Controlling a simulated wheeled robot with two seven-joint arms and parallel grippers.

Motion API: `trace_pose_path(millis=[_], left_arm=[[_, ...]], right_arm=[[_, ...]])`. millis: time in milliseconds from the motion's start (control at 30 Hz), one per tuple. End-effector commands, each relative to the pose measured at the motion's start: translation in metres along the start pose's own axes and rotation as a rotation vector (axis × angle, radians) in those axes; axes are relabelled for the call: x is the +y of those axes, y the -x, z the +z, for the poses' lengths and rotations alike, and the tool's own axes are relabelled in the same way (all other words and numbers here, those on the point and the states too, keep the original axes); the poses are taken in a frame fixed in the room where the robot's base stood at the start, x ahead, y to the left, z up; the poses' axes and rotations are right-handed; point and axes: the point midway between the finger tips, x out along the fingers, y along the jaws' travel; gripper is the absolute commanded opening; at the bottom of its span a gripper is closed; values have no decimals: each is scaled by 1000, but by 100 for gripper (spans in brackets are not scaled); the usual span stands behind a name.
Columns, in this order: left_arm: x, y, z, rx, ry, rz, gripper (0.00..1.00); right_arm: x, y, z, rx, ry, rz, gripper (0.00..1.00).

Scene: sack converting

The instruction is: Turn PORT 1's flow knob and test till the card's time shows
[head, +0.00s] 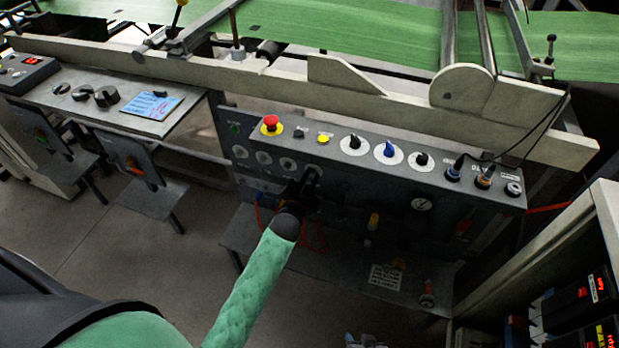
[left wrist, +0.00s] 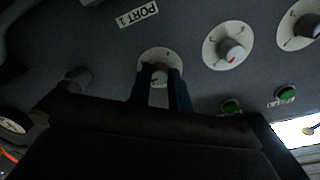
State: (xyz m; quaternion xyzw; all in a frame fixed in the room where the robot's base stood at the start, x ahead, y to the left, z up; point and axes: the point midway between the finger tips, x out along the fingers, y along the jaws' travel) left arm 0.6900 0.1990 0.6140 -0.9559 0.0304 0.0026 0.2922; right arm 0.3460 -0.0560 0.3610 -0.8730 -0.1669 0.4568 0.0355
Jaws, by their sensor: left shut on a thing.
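My left gripper (head: 303,188) reaches the front face of the grey control box (head: 400,185). In the left wrist view my left gripper (left wrist: 160,90) has its two dark fingers on either side of a small grey knob (left wrist: 159,74) on a white dial, shut on it. The PORT 1 label (left wrist: 137,14) shows upside down near this dial. Two more white-dial knobs, one (left wrist: 230,52) and another (left wrist: 308,25), sit to its right. A green button (left wrist: 231,106) and a second one (left wrist: 285,95) are below them. A blue card (head: 152,105) lies on the left panel; its writing is too small to read.
A red emergency button (head: 271,124), a yellow button (head: 323,139) and several selector knobs line the box top. A lower shelf (head: 345,280) juts out beneath. A pale machine rail (head: 400,105) runs behind, with green web beyond. A rack (head: 603,230) stands at right.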

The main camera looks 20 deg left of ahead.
Motion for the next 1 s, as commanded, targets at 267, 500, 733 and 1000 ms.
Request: trace_pose_path(millis=[267,500,733,1000], left_arm=[[0,-1,-1,3,0,-1,0],[0,0,-1,1,0,-1,41],[0,2,0,0,0,0,41],[1,30,1,0,1,1,41]], right_arm=[[-1,0,0,0,0,-1,36],[-2,0,1,-1,-1,-2,36],[-1,0,1,0,-1,-1,36],[0,-4,4,6,-1,0,36]])
